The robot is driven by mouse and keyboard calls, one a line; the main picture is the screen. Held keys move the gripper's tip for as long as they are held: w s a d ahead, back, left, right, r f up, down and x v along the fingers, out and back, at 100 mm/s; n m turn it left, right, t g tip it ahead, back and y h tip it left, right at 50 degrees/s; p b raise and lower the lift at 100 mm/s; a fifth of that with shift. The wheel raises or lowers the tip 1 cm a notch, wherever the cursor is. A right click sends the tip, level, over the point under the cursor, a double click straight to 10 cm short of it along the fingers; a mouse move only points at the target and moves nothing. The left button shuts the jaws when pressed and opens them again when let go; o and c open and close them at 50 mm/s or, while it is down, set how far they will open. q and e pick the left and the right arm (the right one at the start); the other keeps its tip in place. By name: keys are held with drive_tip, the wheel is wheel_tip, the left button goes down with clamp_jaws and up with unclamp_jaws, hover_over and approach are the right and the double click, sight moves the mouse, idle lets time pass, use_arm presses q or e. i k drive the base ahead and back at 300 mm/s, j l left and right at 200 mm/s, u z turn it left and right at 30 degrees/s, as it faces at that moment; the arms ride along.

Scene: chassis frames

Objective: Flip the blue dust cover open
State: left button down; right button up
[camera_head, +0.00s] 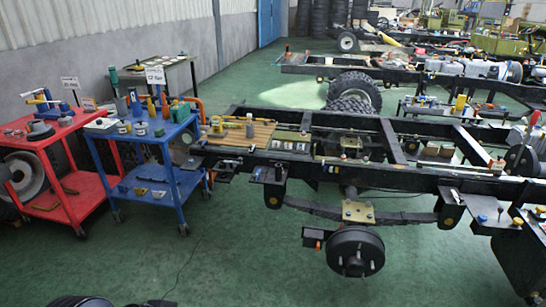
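I cannot pick out the blue dust cover with certainty. A small blue cap (482,218) sits on a plate at the right end of the near black chassis frame (400,178); it is too small to tell whether it is a cover or whether it is open. Neither of my grippers shows in the view.
A blue cart (168,178) and a red cart (92,190) with parts stand at the left. A wheel hub (355,251) hangs below the chassis. The green floor (235,240) is clear in front of the carts. More chassis frames fill the back right.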

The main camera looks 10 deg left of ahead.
sight(255, 176)
drive_tip(key=i+j, duration=0.1)
drive_tip(key=i, duration=0.7)
drive_tip(key=i+j+z, duration=0.1)
drive_tip(key=i, duration=0.65)
drive_tip(key=i+j, duration=0.15)
drive_tip(key=i, duration=0.65)
